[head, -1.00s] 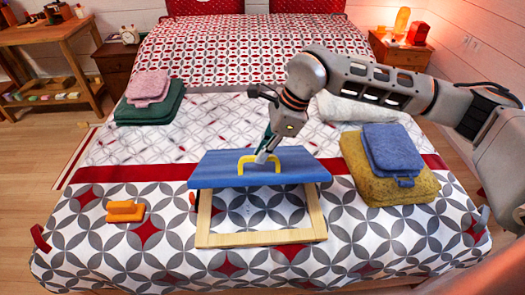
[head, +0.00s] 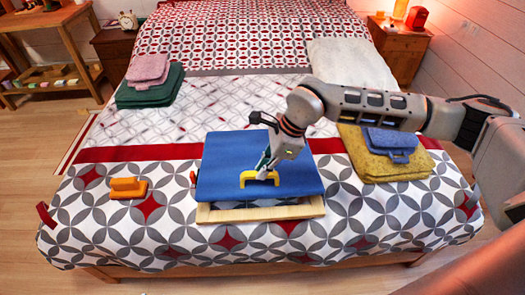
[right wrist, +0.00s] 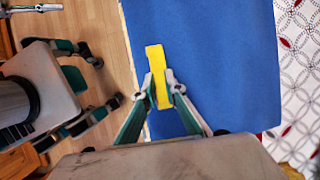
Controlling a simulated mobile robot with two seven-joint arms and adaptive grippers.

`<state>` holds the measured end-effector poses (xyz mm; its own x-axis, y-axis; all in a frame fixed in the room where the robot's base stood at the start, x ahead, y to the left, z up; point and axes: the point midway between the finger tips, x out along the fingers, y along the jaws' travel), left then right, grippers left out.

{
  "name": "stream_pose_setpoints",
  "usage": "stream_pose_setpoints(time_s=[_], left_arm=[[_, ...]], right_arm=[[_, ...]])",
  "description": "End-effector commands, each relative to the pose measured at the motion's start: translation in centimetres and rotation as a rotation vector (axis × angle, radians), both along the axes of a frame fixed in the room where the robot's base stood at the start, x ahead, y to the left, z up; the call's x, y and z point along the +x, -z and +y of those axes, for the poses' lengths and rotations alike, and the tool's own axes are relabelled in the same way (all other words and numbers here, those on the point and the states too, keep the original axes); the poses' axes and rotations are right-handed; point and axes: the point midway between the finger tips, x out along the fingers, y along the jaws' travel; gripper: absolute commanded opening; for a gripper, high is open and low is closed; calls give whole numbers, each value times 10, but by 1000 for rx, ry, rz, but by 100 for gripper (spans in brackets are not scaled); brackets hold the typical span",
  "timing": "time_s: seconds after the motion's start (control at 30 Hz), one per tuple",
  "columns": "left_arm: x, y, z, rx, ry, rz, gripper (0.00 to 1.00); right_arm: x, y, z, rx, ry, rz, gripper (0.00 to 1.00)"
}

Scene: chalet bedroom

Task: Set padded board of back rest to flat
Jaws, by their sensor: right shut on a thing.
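The back rest's blue padded board (head: 225,160) lies over its pale wooden frame (head: 262,212) on the bed, tilted low with its near edge above the frame's front bar. My right gripper (head: 262,168) is shut on the yellow handle (head: 260,176) at the board's near part. In the right wrist view the fingertips (right wrist: 163,92) close on both sides of the handle (right wrist: 157,65), with the blue board (right wrist: 210,60) behind. My left gripper (right wrist: 105,82) shows at the left of that view, fingers apart and empty; the head view does not show it.
An orange object (head: 128,188) lies left of the frame. A yellow folded cloth (head: 385,168) with a blue one (head: 389,144) lies to the right under my arm. Green (head: 150,92) and pink (head: 149,68) folded cloths lie at the back left.

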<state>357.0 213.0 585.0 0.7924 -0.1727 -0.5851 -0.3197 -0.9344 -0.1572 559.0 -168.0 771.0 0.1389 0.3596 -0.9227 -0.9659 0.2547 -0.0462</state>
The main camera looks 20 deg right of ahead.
Motion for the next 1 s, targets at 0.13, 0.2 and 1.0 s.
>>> stream_pose_setpoints(time_s=[0.13, 0.2, 1.0], left_arm=[[2, 2, 0, 1, 1, -3, 28], [3, 2, 0, 2, 0, -4, 28], [-2, 8, 0, 4, 1, 6, 28]], right_arm=[[-16, 31, 5, 1, -3, 13, 0], [-19, 41, 5, 1, -3, 12, 0], [-29, 73, 8, -1, -3, 19, 28]])
